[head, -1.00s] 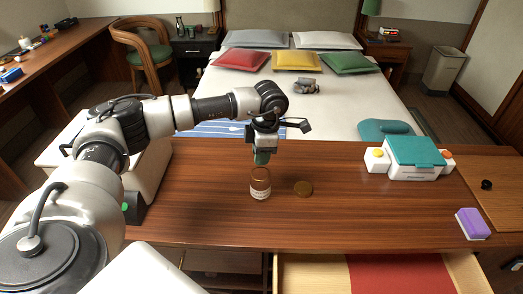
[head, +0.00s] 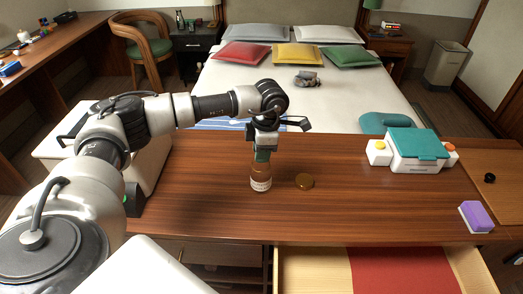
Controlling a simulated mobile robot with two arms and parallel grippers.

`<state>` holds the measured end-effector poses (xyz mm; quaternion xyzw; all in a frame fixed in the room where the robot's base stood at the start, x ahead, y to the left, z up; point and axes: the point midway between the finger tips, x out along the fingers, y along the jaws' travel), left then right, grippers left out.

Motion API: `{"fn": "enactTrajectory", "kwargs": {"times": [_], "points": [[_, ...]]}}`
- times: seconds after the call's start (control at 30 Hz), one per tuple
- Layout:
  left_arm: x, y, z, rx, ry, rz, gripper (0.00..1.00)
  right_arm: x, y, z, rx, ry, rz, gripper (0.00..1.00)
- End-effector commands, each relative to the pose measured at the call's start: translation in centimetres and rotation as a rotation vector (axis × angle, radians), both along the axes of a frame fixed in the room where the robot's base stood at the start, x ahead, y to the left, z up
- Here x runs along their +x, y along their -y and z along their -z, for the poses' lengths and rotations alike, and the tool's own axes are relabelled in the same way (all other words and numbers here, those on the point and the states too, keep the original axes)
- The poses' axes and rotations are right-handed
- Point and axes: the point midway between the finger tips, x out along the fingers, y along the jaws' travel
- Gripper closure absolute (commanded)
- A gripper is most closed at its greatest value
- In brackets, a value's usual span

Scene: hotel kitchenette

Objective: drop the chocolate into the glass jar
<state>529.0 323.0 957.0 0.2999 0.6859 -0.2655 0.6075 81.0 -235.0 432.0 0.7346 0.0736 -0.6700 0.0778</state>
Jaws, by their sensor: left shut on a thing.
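The glass jar (head: 260,184) stands upright on the wooden counter, with brown contents and a pale label. Its round brown-gold lid (head: 304,181) lies on the counter just to its right. My left gripper (head: 263,158) points down right over the jar's mouth, its tips at or very near the rim. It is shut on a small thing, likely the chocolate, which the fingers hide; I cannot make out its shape. My right gripper is not in view.
A white box with a teal lid (head: 418,146) and a purple-and-white sponge (head: 475,216) are on the right of the counter. A drawer (head: 330,270) stands open below the front edge.

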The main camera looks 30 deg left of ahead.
Motion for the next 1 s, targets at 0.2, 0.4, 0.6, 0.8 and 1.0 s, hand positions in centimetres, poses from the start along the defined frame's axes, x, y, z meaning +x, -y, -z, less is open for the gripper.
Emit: {"fn": "enactTrajectory", "kwargs": {"times": [0.2,0.4,0.6,0.8,1.0], "points": [[0.0,0.0,0.0,0.000,0.000,0.000,0.54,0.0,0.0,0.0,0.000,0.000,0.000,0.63],[0.0,0.0,0.0,0.000,0.001,0.000,0.43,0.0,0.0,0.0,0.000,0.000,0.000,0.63],[0.1,0.0,-0.3,-0.001,0.002,0.000,0.43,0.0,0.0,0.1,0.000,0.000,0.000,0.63],[0.3,0.3,-3.1,-0.001,0.005,0.000,0.43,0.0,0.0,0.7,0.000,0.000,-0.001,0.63],[0.7,0.7,-7.2,-0.002,0.006,0.000,0.43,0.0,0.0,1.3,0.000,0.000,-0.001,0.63]]}}
